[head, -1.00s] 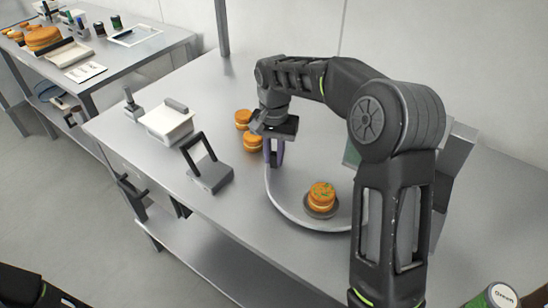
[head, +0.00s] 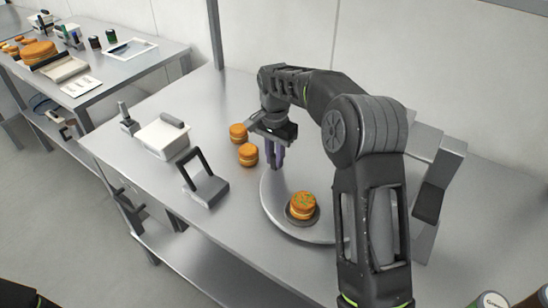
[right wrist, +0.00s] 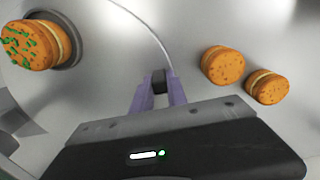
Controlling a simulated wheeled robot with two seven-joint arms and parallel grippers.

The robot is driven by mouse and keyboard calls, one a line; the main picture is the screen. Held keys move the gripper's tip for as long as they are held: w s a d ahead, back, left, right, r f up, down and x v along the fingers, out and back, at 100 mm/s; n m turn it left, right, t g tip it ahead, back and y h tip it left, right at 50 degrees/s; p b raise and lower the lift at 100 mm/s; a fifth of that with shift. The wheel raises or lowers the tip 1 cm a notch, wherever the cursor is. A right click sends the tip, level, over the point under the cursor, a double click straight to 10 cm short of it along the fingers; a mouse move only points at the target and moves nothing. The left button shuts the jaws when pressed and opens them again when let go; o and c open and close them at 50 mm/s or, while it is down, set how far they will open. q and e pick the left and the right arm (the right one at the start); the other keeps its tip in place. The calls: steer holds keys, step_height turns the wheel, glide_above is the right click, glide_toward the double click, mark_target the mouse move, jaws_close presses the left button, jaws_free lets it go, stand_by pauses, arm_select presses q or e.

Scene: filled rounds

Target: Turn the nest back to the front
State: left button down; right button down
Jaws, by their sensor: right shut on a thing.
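A round grey turntable (head: 276,204) lies on the steel bench, partly hidden behind my right arm. A dark round nest (head: 290,217) near its front-left rim holds an orange filled round with green sprinkles (head: 303,204); it also shows at the upper left of the right wrist view (right wrist: 28,45). My right gripper (head: 276,163) points down at the turntable's back-left rim. Its purple fingers are shut on a small dark peg (right wrist: 160,80), seen between the fingertips in the right wrist view. My left gripper is out of view; only a dark piece of that arm shows at bottom left.
Two plain filled rounds (head: 248,155) (head: 238,133) stand left of the turntable, close to the gripper. A stand with a dark handle (head: 205,185) and a white box (head: 162,138) are further left. Cans (head: 490,300) show at bottom right.

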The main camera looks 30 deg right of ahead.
steer(key=shift+w+d+r, duration=0.1)
steer(key=shift+d, duration=0.05)
steer(key=c, duration=1.3)
jaws_free()
step_height(320, 180, up, 8)
steer(key=shift+f+b, duration=0.15)
steer(key=shift+b, duration=0.3)
steer(key=shift+f, duration=0.1)
